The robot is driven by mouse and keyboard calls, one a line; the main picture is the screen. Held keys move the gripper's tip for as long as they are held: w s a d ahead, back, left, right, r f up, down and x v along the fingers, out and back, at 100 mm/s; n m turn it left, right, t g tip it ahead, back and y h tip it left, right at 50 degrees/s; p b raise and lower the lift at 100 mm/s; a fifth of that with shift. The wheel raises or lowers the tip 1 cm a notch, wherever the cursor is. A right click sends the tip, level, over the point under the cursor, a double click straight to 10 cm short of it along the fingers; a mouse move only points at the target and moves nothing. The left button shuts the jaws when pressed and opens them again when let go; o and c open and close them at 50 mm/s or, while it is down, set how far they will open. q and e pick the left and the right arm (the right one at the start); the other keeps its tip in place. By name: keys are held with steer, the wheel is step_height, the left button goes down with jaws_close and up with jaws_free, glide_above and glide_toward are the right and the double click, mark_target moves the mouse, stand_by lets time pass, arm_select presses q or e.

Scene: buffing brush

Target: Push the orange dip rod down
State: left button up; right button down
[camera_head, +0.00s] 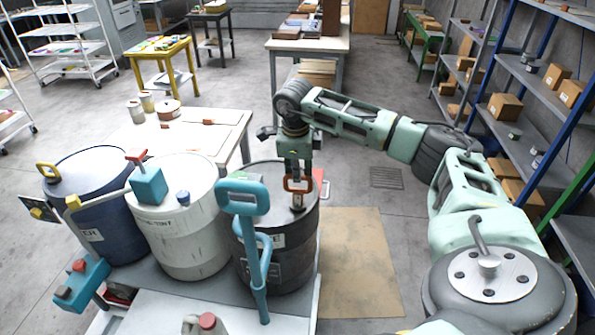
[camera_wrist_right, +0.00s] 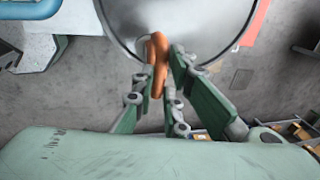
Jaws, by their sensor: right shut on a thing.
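The orange dip rod (camera_head: 299,184) stands upright at the right side of the lid of the dark grey drum (camera_head: 300,240). Its top is an orange loop handle, and its lower end goes down to a small dark fitting on the lid. My right gripper (camera_head: 297,176) points down from above and is shut on the loop. In the right wrist view the loop (camera_wrist_right: 156,52) sits between the fingers (camera_wrist_right: 163,75), over the round drum lid (camera_wrist_right: 200,18). How deep the rod sits in the drum is hidden. My left gripper is not in view.
A teal handle (camera_head: 243,195) on a post rises just left of the rod. A white drum (camera_head: 185,225) and a blue drum (camera_head: 95,185) stand further left. A white table (camera_head: 225,135) with cans is behind. Shelves (camera_head: 525,80) line the right side.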

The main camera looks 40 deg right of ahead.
mark_target(298, 189)
stand_by(0.3)
step_height(298, 189, down, 5)
steer(key=b, duration=0.3)
steer(key=shift+s+a+r, duration=0.15)
steer(key=c, duration=1.8)
jaws_free()
steer(key=shift+r, duration=0.15)
step_height(298, 189, up, 11)
steer(key=s+a, duration=0.1)
steer(key=shift+a+r, duration=0.2)
steer(key=shift+a, duration=0.15)
steer(key=shift+s, duration=0.1)
